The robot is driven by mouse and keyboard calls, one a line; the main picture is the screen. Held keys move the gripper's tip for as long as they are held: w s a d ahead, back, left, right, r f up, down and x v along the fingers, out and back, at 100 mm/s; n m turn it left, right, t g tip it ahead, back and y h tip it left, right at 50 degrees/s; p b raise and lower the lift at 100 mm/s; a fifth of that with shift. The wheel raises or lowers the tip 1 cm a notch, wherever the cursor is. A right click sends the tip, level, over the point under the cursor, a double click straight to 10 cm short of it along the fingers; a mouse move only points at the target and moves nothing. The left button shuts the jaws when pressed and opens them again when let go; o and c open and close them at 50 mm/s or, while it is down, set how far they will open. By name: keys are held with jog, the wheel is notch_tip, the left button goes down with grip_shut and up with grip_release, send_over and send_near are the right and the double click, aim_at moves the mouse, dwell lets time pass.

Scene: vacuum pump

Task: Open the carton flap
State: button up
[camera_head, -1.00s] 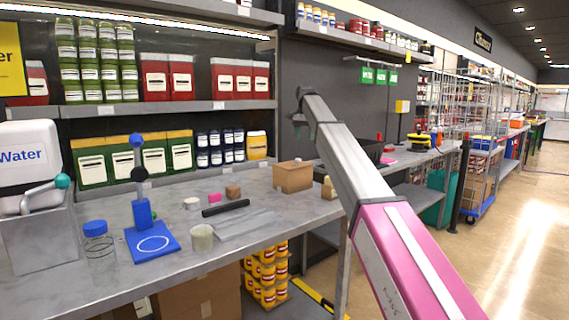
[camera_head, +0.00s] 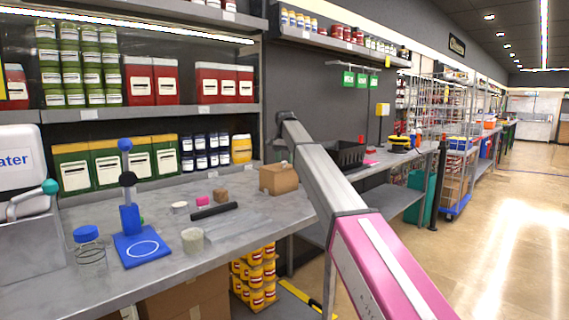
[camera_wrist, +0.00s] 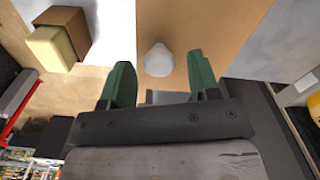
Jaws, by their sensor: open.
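A brown carton (camera_head: 279,178) stands on the grey bench in the head view, left of my arm, and its top looks closed. In the wrist view a flat brown surface, seemingly the carton (camera_wrist: 222,35), fills the upper middle. A pale round knob-like piece (camera_wrist: 159,61) sits on it, between my fingers in the picture. My gripper (camera_wrist: 157,72) is open, its two green fingers apart with nothing held. I cannot tell how far the fingertips are from the surface. In the head view my arm hides the gripper.
The bench (camera_head: 240,235) also holds a black bar (camera_head: 214,211), a blue stand (camera_head: 133,225), a jar (camera_head: 90,245) and small blocks left of the carton. A tan block (camera_wrist: 50,47) and a brown block beside it show in the wrist view. Shelves stand behind the bench.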

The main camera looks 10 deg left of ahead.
jog(key=shift+f, duration=0.75)
jog(key=shift+c, duration=0.3)
grip_shut()
jog(key=shift+w+a+r+h, duration=0.15)
jog(key=shift+w+r+h, duration=0.1)
jog(key=shift+r+h, duration=0.1)
jog(key=shift+r+g+h, duration=0.25)
jog(key=shift+r+g, duration=0.05)
jog(key=shift+g, duration=0.2)
jog(key=shift+o, duration=0.3)
grip_release()
